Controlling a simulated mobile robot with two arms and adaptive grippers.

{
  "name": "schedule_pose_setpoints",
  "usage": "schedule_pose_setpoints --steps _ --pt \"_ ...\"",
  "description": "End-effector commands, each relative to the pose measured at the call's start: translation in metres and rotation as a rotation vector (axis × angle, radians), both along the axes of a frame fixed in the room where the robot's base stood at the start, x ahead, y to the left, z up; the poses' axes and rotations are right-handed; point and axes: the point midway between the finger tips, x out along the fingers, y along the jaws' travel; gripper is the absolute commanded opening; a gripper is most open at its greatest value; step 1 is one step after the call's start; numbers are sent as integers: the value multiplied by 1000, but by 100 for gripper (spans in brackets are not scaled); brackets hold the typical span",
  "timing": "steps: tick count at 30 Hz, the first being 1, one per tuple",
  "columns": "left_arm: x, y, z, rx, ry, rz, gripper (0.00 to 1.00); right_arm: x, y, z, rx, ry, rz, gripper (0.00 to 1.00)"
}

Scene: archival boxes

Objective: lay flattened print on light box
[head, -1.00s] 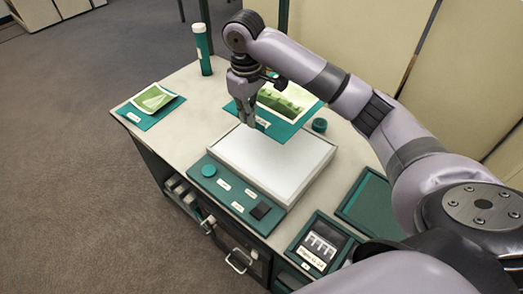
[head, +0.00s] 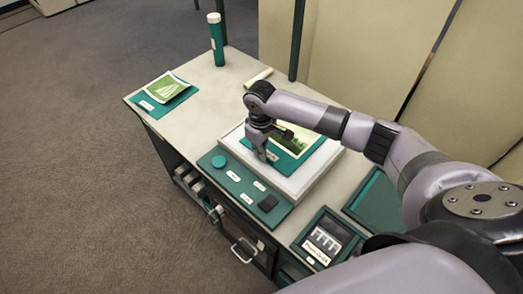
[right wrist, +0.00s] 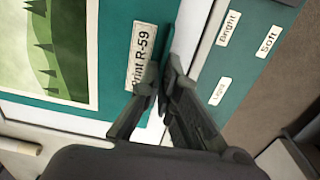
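The print (head: 301,141), a green landscape picture on a teal mount, lies over the white light box (head: 318,168). A white strip of the box shows along the front and right; I cannot tell if the mount touches it everywhere. My right gripper (head: 263,158) is at the mount's left edge. In the right wrist view, the right gripper's fingers (right wrist: 163,78) are nearly together, one on each side of the mount's edge beside the label "Print R-59" (right wrist: 140,52). They look shut on it. My left gripper is not in view.
A teal control panel (head: 240,187) with a round knob lies along the box's front. Another print (head: 166,88) on a teal mount lies at the table's left. A teal tube (head: 215,40) stands at the back; a cream roll (head: 258,78) lies nearby. A labelled tray (head: 328,240) is at front right.

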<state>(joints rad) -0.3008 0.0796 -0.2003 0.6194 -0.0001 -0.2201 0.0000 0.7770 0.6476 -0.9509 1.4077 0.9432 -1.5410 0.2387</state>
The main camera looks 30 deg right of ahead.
Motion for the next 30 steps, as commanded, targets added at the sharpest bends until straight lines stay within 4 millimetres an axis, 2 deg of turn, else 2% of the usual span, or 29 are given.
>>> schedule_pose_setpoints --steps 11,12,21,30 --pt "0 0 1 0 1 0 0 0 0 -4 1 -1 0 0" --pt "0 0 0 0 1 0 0 0 0 -4 2 -2 0 5" --pt "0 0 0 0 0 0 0 0 0 -3 0 -1 0 25" --pt "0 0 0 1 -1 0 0 1 0 -2 1 -2 0 25"
